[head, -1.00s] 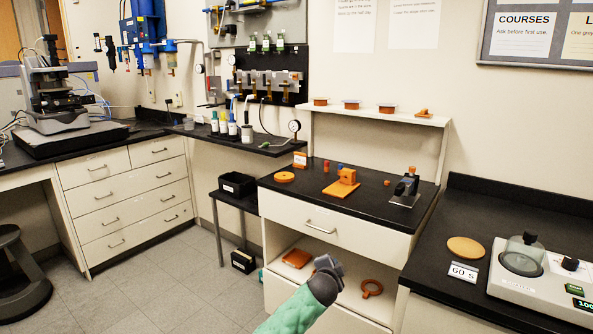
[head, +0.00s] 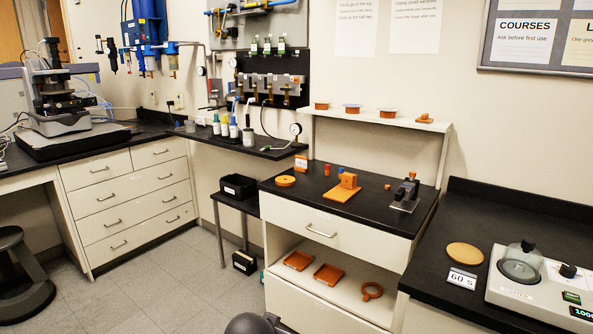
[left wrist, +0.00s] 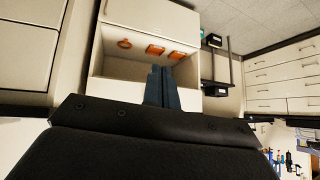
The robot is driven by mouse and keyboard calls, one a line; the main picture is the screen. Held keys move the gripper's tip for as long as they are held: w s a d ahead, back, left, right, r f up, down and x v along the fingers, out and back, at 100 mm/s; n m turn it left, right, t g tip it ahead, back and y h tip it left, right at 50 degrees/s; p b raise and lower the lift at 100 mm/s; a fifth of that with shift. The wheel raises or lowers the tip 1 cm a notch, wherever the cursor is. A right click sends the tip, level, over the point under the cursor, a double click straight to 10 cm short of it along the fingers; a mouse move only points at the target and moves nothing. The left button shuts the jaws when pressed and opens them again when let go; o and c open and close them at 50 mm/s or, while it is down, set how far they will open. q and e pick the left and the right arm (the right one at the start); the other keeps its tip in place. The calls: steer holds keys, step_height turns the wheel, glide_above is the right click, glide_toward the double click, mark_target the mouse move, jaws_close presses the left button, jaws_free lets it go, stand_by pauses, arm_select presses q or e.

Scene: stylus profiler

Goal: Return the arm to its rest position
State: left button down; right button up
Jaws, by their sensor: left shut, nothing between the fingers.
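My left gripper (left wrist: 163,88) shows in the left wrist view with its two blue-grey fingers together and nothing between them. It points toward the open shelf of the white cabinet, apart from it. In the head view only a dark rounded part of an arm (head: 250,324) shows at the bottom edge; the fingers there are not clearly seen. My right gripper is in neither view.
The white cabinet (head: 312,226) stands ahead, with orange trays (head: 329,274) and an orange ring (head: 372,291) on its open shelf. A black counter with a polisher (head: 545,283) is at right. A stool (head: 25,285) is at far left. The floor (head: 170,285) between is clear.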

arm_select(q)
steer(key=s+a+f+n+g+p, duration=0.1)
steer(key=s+f, duration=0.4)
steer(key=s, duration=0.5)
steer(key=s+a+f+n+g+p, duration=0.1)
steer(key=s+a+f+g, duration=0.2)
steer(key=s, duration=0.8)
steer(key=s+a+f+g+p, duration=0.1)
steer(key=s+a+f, duration=0.3)
steer(key=s+f, duration=0.4)
steer(key=s, duration=0.3)
steer(key=shift+s+a+n+g+y+p, duration=0.15)
steer(key=shift+a+n+g+y+p, duration=0.15)
steer(key=shift+n+g+p, duration=0.1)
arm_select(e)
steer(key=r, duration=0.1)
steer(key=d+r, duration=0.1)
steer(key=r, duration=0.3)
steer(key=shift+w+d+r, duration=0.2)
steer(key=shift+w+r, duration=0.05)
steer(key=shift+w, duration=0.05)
